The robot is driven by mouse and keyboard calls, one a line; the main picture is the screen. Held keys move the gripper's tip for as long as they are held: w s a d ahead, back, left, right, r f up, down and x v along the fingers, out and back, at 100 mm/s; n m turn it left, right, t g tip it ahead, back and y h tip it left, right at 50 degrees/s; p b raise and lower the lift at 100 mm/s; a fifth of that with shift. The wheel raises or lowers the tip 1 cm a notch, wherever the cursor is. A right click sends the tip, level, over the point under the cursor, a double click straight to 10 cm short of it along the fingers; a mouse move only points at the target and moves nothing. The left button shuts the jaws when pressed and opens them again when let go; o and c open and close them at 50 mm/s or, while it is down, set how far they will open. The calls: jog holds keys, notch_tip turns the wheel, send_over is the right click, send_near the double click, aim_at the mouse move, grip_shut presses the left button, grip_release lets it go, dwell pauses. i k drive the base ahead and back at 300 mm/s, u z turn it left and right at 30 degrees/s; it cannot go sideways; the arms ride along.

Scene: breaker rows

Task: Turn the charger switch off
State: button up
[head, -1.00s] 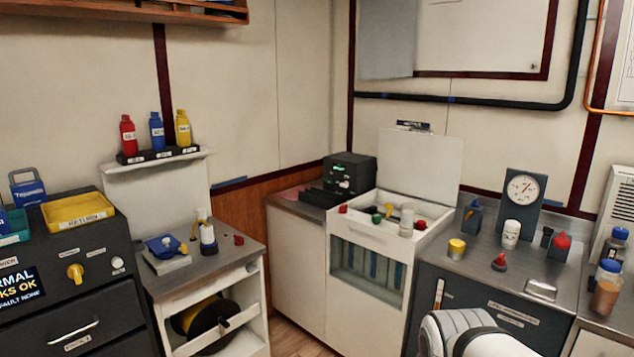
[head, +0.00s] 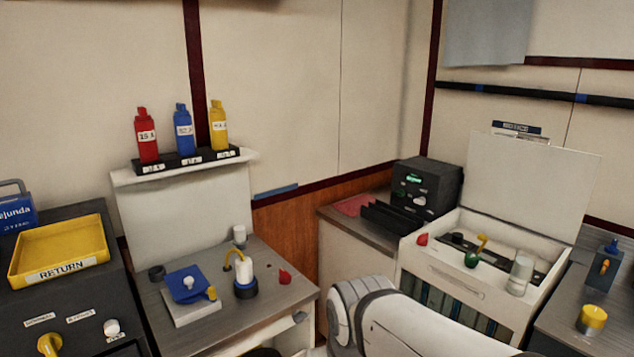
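No label that reads "charger" can be made out. A dark box (head: 430,187) with a small lit green display and small knobs or switches on its front stands on the counter in the back corner; it may be the charger, but its markings are too small to read. A yellow knob (head: 49,344) and a white knob (head: 111,328) sit on the dark cabinet at the lower left, with small unreadable labels. My white arm shows at the bottom centre right, in front of the white cabinet. My gripper is not in view.
A yellow RETURN tray (head: 60,272) tops the left cabinet. Red, blue and yellow bottles stand on a shelf (head: 182,172). Below, a steel counter (head: 262,300) carries a blue-lidded box (head: 190,285) and a white bottle (head: 245,272). An open-lidded white cabinet (head: 455,280) stands right.

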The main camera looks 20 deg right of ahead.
aim_at(402, 192)
jog(key=z, duration=0.3)
jog(key=i, duration=1.25)
jog(key=z, duration=0.65)
jog(key=k, duration=0.9)
jog(key=z, duration=0.2)
jog(key=i, duration=0.9)
jog(key=u, duration=0.1)
